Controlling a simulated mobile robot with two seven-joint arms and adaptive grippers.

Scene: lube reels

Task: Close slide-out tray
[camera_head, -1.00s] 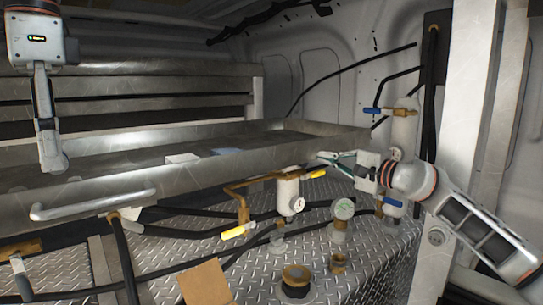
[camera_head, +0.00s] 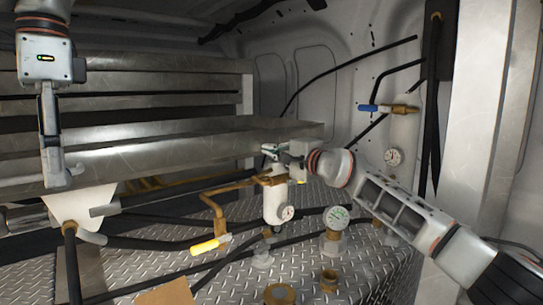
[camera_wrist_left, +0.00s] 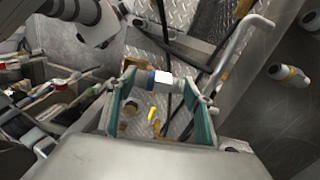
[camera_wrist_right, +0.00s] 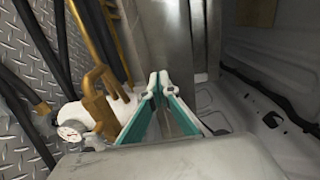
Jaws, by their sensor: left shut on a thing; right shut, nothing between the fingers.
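The grey metal slide-out tray (camera_head: 180,155) runs across the left of the head view, its long front wall facing me. Its bar handle (camera_wrist_left: 243,48) shows in the left wrist view, close to the right fingertip. My left gripper (camera_head: 60,182) points down at the tray's front wall. In the left wrist view its teal fingers (camera_wrist_left: 160,82) are apart, with a white-and-blue cylinder showing between the tips; I cannot tell whether this is what it holds. My right gripper (camera_head: 270,150) is shut and empty beside the tray's right end; its fingertips (camera_wrist_right: 160,78) meet in the right wrist view.
Below the right gripper stand a white canister (camera_head: 274,203) with brass pipes, a yellow-handled valve (camera_head: 210,245) and a gauge (camera_head: 337,217). A white post (camera_head: 480,130) rises at right. Black hoses cross the diamond-plate surface (camera_head: 340,270).

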